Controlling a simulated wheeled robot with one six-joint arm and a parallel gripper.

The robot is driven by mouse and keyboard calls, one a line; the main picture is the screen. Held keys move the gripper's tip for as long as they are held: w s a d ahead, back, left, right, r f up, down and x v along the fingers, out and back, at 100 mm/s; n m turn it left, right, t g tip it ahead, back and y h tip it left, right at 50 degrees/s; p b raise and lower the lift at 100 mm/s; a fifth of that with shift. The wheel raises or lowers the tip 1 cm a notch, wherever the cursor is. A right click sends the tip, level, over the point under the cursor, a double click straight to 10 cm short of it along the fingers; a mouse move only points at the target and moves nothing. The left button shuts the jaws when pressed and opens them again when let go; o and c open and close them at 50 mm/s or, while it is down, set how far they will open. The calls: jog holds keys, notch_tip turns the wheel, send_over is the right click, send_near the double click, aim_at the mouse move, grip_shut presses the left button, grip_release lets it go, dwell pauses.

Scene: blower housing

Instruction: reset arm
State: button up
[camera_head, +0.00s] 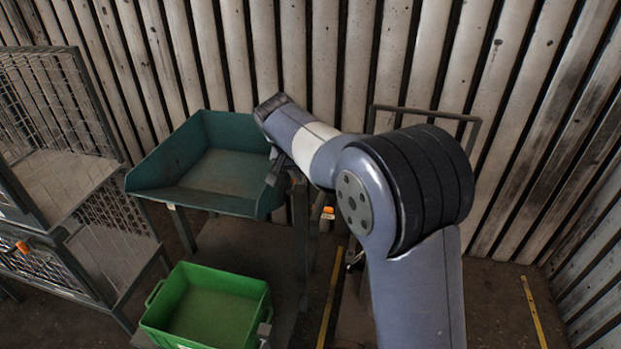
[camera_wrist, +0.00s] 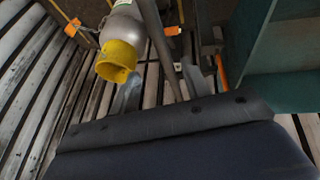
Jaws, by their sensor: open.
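My arm reaches up from the lower right in the head view and bends left toward the teal tray (camera_head: 165,200). My gripper (camera_head: 274,165) hangs by the tray's right edge, small and partly hidden there. In the wrist view my gripper (camera_wrist: 160,82) shows two grey fingers set apart with nothing held between them. The tray's bare floor looks empty in the head view. No blower housing can be made out for certain in either view.
A green crate (camera_head: 205,305), seemingly empty, is below the tray. Wire mesh cages (camera_head: 55,110) stand at left, and a ribbed wall (camera_head: 235,60) runs behind. A grey cylinder with a yellow collar (camera_wrist: 120,60) is near my fingers in the wrist view.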

aim_at(321, 198)
jog(key=x, duration=1)
jog(key=shift+d+f+p, duration=0.1)
jog(key=shift+f+p, duration=0.1)
jog(key=shift+p, duration=0.15)
jog(key=shift+w+d+f, duration=0.1)
jog(key=shift+d+f, duration=0.1)
jog(key=shift+d, duration=0.3)
jog(key=shift+r, duration=0.1)
